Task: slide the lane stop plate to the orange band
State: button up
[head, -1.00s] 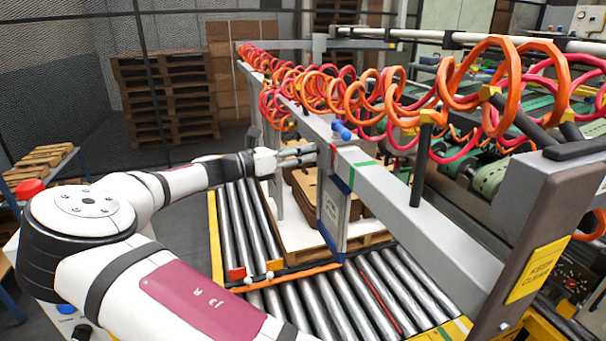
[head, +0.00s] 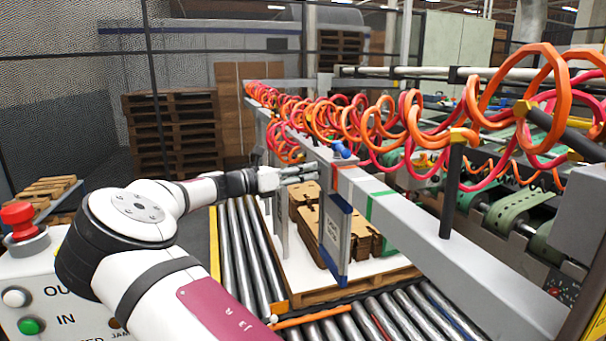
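The lane stop plate (head: 336,236) is a grey panel with blue edges and a white label. It hangs upright from the grey rail (head: 415,218) by a carrier with a blue knob (head: 343,149). The orange band (head: 336,180) shows on the rail right at the carrier, partly hidden by it. A green band (head: 373,206) lies further along the rail, nearer me. My gripper (head: 317,172) is at the far left side of the carrier, its fingers pointing right. Its fingertips are close to the carrier; whether they touch, and how far they are parted, is too small to tell.
Brown cardboard blanks (head: 303,209) stand in a stack on a white-topped pallet (head: 372,277) behind the plate. Steel rollers (head: 245,258) run below. Coiled orange and red hoses (head: 420,120) hang above the rail. A control box with an emergency button (head: 17,216) stands at the left.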

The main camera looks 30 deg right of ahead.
jog(key=shift+o, duration=1)
jog(key=a, duration=0.7)
jog(key=shift+w+a, duration=0.25)
jog(key=shift+w, duration=0.05)
